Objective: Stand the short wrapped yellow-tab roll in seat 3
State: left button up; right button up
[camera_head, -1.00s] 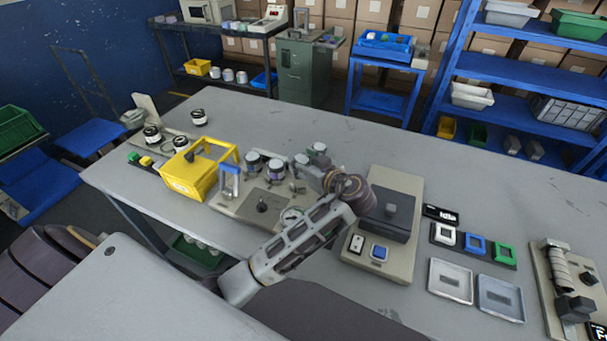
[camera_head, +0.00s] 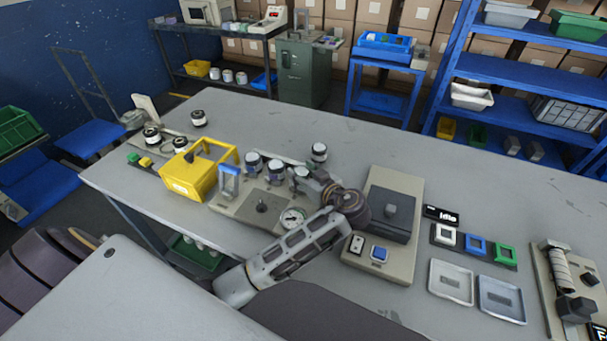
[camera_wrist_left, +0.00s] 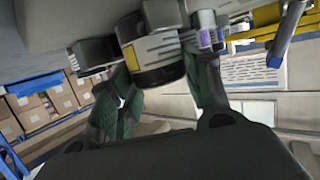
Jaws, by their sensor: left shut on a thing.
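My left gripper (camera_head: 312,179) reaches over the beige fixture (camera_head: 231,203) in the head view. Its green-padded fingers (camera_wrist_left: 163,92) are on either side of a short dark-and-silver roll (camera_wrist_left: 150,48) with a yellow band, in the left wrist view; they are shut on it. In the head view this roll (camera_head: 301,172) is partly hidden by the gripper. Two other rolls (camera_head: 253,162) (camera_head: 275,168) stand to its left, and one roll (camera_head: 319,152) stands behind it. A purple-banded roll (camera_wrist_left: 206,30) is close by in the wrist view. Seat numbers cannot be read. My right gripper is out of view.
A yellow open-framed box (camera_head: 186,180) stands left of the fixture. A beige machine with a grey block (camera_head: 385,215) stands close on the right. The back middle of the table is clear.

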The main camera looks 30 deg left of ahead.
pick_arm(q)
jog(key=shift+f, duration=0.1)
dwell(0.3)
jog(key=o, duration=1.2)
